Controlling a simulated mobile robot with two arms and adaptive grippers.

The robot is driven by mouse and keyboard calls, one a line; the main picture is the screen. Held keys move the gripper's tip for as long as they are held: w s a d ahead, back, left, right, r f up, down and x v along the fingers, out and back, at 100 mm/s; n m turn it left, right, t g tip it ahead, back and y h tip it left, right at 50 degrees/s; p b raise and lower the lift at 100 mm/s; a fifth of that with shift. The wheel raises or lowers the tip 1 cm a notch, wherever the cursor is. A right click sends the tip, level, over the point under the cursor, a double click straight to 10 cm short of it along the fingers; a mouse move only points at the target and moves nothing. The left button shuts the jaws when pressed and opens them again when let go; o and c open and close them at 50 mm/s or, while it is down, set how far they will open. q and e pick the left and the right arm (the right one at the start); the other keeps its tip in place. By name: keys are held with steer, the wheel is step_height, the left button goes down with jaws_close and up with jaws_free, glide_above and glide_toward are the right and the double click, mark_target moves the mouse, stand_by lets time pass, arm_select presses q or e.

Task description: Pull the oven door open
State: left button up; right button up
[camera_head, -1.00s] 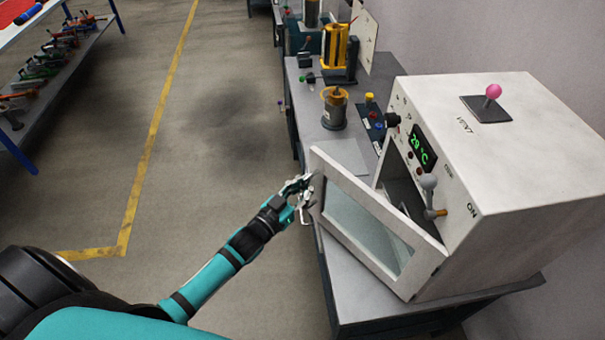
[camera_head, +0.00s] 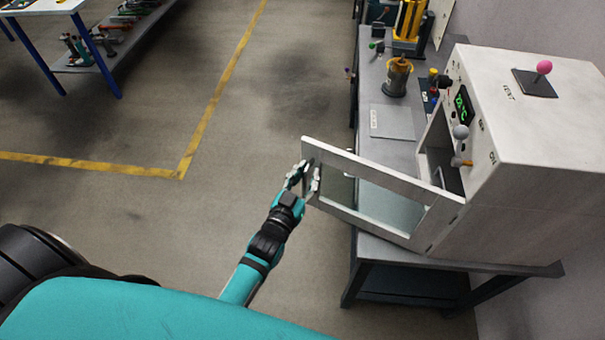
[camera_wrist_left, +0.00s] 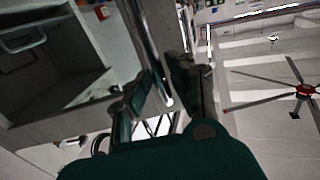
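The white oven (camera_head: 545,130) stands on the bench at the right, with a pink-knobbed lever on top. Its windowed door (camera_head: 385,228) stands wide open, swung out past the bench's left edge. My left gripper (camera_head: 304,180) is at the door's free edge, with one finger on each side of it, closed on it. In the left wrist view, the fingers (camera_wrist_left: 158,92) straddle the door's edge, and the oven (camera_wrist_left: 55,65) shows at upper left. The exact contact at the fingertips is dark and partly hidden. My right gripper is not in view.
The grey bench (camera_head: 372,70) carries an amber-topped container (camera_head: 397,78) and a yellow stand (camera_head: 412,25) beyond the oven. A white table with a tool shelf (camera_head: 120,40) stands at far left. The floor left of the door is clear.

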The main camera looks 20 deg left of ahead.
arm_select(q)
steer(key=shift+o, duration=0.9)
steer(key=shift+w+a+f, duration=0.15)
steer(key=shift+w, duration=0.25)
steer(key=shift+w+a+f, duration=0.1)
steer(key=shift+w+f, duration=0.15)
steer(key=shift+w, duration=0.15)
steer(key=shift+s+r, duration=0.1)
steer(key=shift+s, duration=0.4)
steer(key=s, duration=1.1)
steer(key=shift+a, duration=0.35)
